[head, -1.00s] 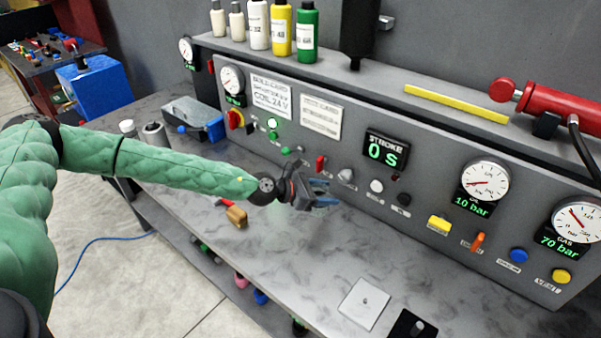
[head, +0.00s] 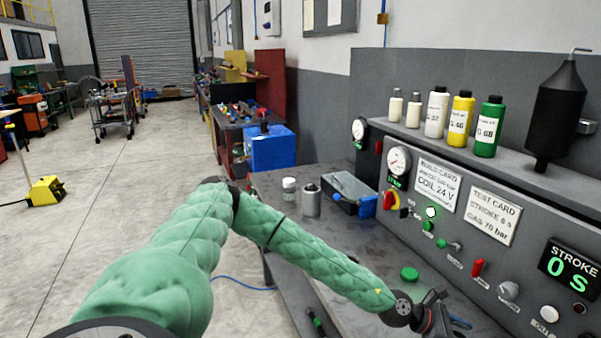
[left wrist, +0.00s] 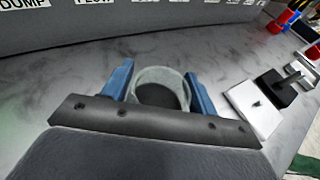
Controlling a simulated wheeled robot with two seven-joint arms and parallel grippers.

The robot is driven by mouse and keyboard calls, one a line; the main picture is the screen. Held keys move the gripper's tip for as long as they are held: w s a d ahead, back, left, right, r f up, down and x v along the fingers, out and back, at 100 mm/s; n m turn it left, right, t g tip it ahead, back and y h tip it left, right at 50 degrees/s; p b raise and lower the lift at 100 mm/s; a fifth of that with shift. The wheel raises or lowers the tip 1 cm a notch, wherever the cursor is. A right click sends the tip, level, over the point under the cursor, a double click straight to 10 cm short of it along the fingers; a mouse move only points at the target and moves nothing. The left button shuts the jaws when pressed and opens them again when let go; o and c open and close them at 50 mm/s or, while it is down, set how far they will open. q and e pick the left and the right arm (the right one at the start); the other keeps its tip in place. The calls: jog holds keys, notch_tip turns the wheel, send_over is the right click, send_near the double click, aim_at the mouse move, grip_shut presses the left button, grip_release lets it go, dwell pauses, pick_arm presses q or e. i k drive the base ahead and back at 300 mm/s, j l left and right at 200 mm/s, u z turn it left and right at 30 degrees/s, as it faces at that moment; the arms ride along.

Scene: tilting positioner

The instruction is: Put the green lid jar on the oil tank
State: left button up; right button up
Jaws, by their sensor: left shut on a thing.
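My left gripper (head: 440,318) is low over the bench in front of the control panel, partly cut off by the lower edge of the head view. In the left wrist view its blue fingers (left wrist: 158,88) are shut on a pale, clear-walled round jar (left wrist: 163,76) with a dark middle. No green lid shows on this jar there. A green disc (head: 409,273), like a lid, lies on the bench just beyond my left forearm. A black cylinder with a tapered bottom (head: 556,115), possibly the oil tank, stands at the right on the panel's upper ledge. My right gripper is out of view.
A small jar (head: 289,187), a grey cylinder (head: 311,200) and a grey-blue box (head: 349,193) stand at the bench's far end. Several bottles (head: 461,118) line the ledge. The wrist view shows a white plate (left wrist: 252,108) and a black block (left wrist: 278,88) on the bench.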

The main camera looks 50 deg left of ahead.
aim_at(242, 174)
jog(key=k+u, duration=0.35)
jog(key=k+j+u, duration=0.1)
jog(key=u, duration=0.2)
jog(key=i+j+u, duration=0.2)
jog(key=u, duration=1.4)
jog(key=i+l, duration=0.2)
jog(key=i, duration=0.3)
jog(key=i+l, duration=0.25)
jog(key=i, duration=0.25)
jog(key=i+l+u, duration=0.1)
jog(key=i, duration=5.15)
jog(key=l+z, duration=0.05)
jog(key=l, duration=0.1)
